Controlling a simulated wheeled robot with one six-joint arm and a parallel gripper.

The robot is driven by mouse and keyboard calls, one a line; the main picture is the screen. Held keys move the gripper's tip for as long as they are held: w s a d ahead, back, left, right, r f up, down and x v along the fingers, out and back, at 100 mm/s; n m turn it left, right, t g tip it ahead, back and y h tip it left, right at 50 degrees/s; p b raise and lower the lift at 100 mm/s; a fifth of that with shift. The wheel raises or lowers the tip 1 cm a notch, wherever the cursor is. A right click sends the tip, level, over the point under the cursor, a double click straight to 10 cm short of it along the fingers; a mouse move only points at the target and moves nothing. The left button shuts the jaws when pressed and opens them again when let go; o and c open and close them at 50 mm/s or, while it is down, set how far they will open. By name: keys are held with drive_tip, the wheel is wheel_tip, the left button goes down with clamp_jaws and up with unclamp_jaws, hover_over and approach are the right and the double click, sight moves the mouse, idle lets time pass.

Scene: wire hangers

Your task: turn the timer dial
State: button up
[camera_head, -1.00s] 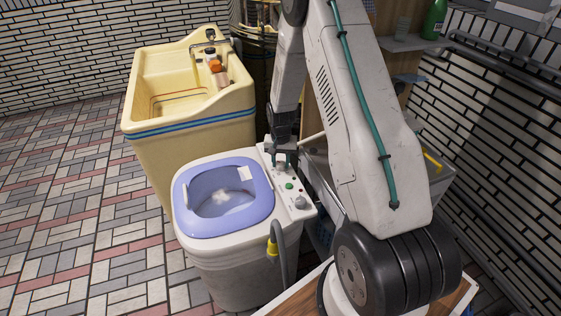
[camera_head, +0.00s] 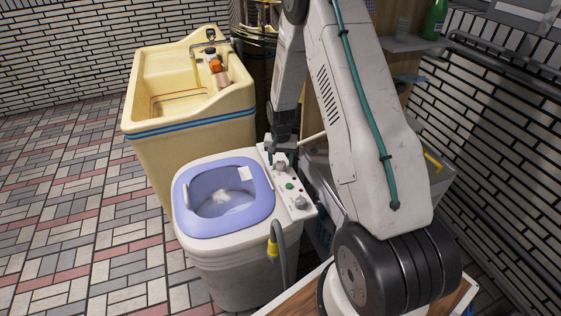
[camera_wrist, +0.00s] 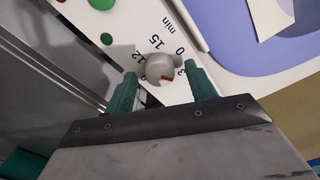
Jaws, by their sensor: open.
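The timer dial (camera_wrist: 160,68) is a round grey knob with a red mark, at the centre of the wrist view. Printed numbers such as 0, 3, 12 and 15 and the word "min" stand around it. In the head view the dial (camera_head: 281,167) is at the far end of the washing machine's control panel (camera_head: 277,183). My gripper (camera_wrist: 162,80) is open, with teal fingers on either side of the dial. Whether a finger touches it cannot be told. In the head view my gripper (camera_head: 281,156) is just above the far end of the panel.
The washing machine (camera_head: 235,262) has a blue-rimmed open tub (camera_head: 240,225) left of the panel. A second grey knob (camera_head: 301,202) and a green button (camera_head: 289,186) are nearer on the panel. A yellow sink (camera_head: 185,125) stands behind, and a grey bin is at the right.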

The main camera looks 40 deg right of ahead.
sight(281, 164)
wheel_tip(281, 164, up, 7)
drive_tip(key=shift+r, duration=0.15)
idle(0.6)
drive_tip(key=shift+s+a, duration=0.15)
drive_tip(key=shift+s, duration=0.15)
drive_tip(key=s+a+r+n, duration=0.2)
drive_tip(key=s+a+r, duration=0.4)
drive_tip(key=s+r, duration=0.4)
drive_tip(key=s+a+r+n+t, duration=0.1)
drive_tip(key=s+a+r+n, duration=0.2)
drive_tip(key=s+a+r, duration=0.3)
drive_tip(key=s+a+r+n, duration=0.3)
drive_tip(key=s+a+r, duration=0.3)
drive_tip(key=s+r, duration=0.9)
drive_tip(key=shift+s, duration=1.15)
drive_tip(key=shift+a, duration=0.1)
